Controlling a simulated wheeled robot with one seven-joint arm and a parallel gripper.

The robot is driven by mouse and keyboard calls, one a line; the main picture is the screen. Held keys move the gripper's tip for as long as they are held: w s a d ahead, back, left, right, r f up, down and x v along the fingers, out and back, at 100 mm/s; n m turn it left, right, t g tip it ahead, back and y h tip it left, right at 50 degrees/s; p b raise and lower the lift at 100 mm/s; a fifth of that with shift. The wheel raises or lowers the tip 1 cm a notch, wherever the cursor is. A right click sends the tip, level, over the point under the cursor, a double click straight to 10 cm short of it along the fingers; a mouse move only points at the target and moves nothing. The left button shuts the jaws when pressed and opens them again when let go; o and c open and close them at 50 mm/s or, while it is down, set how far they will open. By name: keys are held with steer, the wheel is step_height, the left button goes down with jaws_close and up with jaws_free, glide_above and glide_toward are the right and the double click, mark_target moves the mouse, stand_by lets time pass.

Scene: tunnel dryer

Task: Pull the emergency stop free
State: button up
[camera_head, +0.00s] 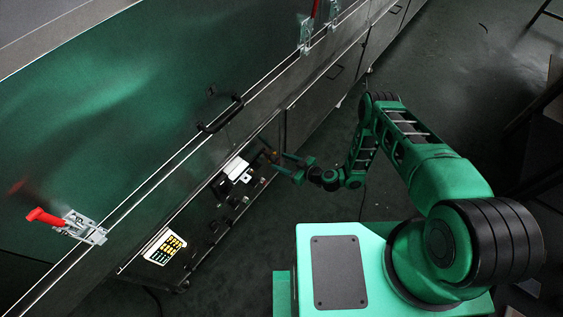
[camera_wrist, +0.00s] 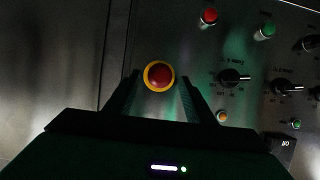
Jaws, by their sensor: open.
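The emergency stop is a red round button with a yellow ring (camera_wrist: 159,76) on a dark metal control panel in the wrist view. My gripper (camera_wrist: 159,90) is open there, with one dark finger on each side of the button. I cannot tell whether the fingers touch it. In the head view my gripper (camera_head: 281,160) is at the dryer's front panel, and the button is too small or hidden to make out for certain.
The panel also holds a red button (camera_wrist: 209,15), a green button (camera_wrist: 266,30), a black rotary knob (camera_wrist: 232,77) and a small orange light (camera_wrist: 222,116). In the head view a red-handled clamp (camera_head: 75,226) and a black door handle (camera_head: 220,115) stick out from the dryer.

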steer(key=shift+x, duration=0.8)
steer(key=shift+c, duration=0.3)
